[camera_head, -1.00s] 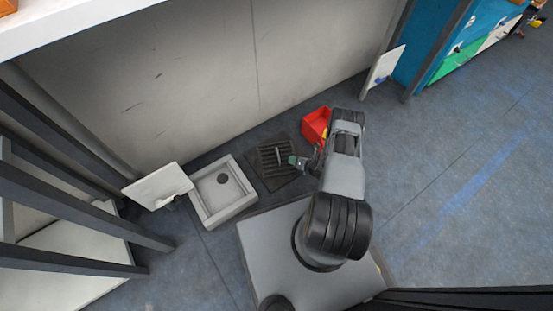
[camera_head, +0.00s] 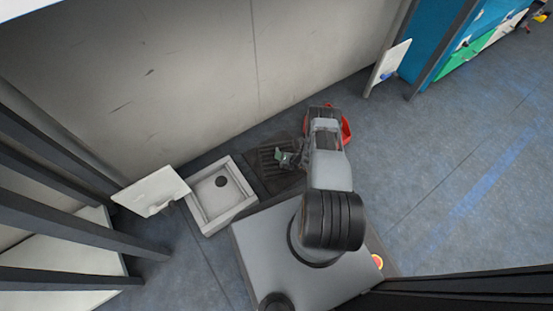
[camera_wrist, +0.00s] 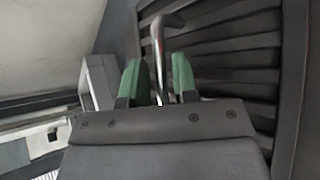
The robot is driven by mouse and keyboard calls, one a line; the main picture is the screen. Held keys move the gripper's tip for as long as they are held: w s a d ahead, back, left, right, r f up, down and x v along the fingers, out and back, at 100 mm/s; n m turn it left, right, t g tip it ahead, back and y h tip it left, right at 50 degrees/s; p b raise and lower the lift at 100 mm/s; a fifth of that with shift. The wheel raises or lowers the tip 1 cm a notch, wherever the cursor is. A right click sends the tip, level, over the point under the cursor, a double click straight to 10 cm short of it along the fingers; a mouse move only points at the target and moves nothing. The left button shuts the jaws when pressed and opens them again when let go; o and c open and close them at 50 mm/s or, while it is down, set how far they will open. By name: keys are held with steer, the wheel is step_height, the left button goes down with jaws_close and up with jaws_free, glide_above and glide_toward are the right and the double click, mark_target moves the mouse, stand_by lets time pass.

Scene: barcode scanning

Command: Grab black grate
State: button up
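The black grate (camera_head: 268,160) lies on the floor at the foot of the wall, just right of the white basin. In the wrist view its dark slats (camera_wrist: 235,45) fill the upper right, and a light metal handle (camera_wrist: 158,40) stands up from it. My gripper (camera_head: 284,158) is over the grate in the head view. In the wrist view my gripper (camera_wrist: 159,80) has its two green fingertips apart, one on each side of the handle's shaft, with gaps visible. My arm hides the grate's right part in the head view.
A white square basin (camera_head: 246,203) with a dark round drain stands left of the grate. A red bin (camera_head: 346,131) is partly hidden behind my arm. The wall (camera_head: 190,80) rises directly behind. A white panel (camera_head: 150,190) stands farther left. Open floor (camera_head: 450,180) lies to the right.

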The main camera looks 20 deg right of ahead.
steer(key=shift+w+a+f, duration=0.2)
steer(key=shift+w+f, duration=0.05)
steer(key=shift+w, duration=0.1)
steer(key=shift+c, duration=0.4)
jaws_close()
steer(key=shift+r, duration=0.1)
